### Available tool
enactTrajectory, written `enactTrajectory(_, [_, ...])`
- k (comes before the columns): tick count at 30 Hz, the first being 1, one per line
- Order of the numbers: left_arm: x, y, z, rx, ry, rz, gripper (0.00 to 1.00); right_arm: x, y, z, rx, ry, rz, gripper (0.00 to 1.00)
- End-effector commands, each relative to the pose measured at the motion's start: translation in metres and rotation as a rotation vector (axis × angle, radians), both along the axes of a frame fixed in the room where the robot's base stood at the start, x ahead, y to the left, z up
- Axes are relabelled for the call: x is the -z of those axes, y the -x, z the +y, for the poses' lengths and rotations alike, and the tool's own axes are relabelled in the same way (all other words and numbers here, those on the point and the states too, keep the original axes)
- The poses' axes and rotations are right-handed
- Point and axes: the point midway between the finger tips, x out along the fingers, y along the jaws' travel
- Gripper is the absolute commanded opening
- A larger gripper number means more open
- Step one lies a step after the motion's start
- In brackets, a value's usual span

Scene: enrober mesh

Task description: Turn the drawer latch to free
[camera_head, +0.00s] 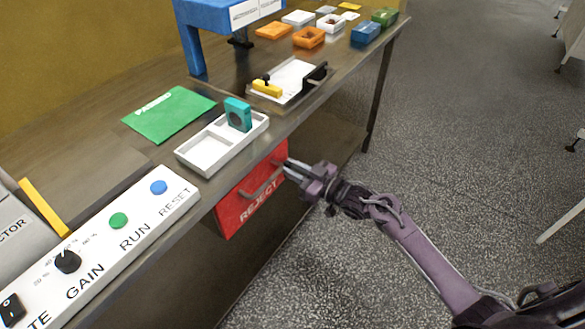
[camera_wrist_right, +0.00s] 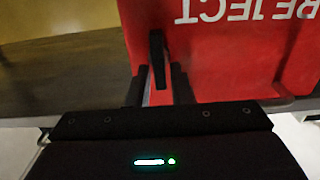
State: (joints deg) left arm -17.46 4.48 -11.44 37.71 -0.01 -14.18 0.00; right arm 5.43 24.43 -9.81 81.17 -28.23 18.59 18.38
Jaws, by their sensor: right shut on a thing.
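The red drawer (camera_head: 240,207) marked REJECT hangs under the front edge of the bench, with a grey bar handle (camera_head: 262,191) on its front. My right gripper (camera_head: 284,166) is at the upper right corner of the drawer front. In the right wrist view the red front (camera_wrist_right: 215,60) fills the upper right, its lettering upside down. A dark upright piece, apparently the drawer latch (camera_wrist_right: 157,50), stands between the fingers of my right gripper (camera_wrist_right: 160,85), which is shut on it. The latch's exact angle is hard to tell. My left gripper is out of view.
On the bench above are a white two-part tray (camera_head: 205,153) with a teal block (camera_head: 238,115), a green sheet (camera_head: 168,114) and a white fixture with a yellow clamp (camera_head: 267,88). A control panel (camera_head: 100,245) lies at front left.

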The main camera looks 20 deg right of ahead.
Motion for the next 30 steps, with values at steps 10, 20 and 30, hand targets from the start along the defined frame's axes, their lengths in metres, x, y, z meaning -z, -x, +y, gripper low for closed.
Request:
enactTrajectory(10, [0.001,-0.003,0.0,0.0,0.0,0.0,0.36,0.001,0.001,0.0,0.0,0.031,-0.022,0.0])
enactTrajectory(20, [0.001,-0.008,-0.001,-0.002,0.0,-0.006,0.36,0.002,0.001,0.001,0.0,0.078,-0.058,0.0])
enactTrajectory(30, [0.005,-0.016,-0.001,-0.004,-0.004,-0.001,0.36,0.004,0.004,0.004,-0.002,0.261,-0.199,0.0])
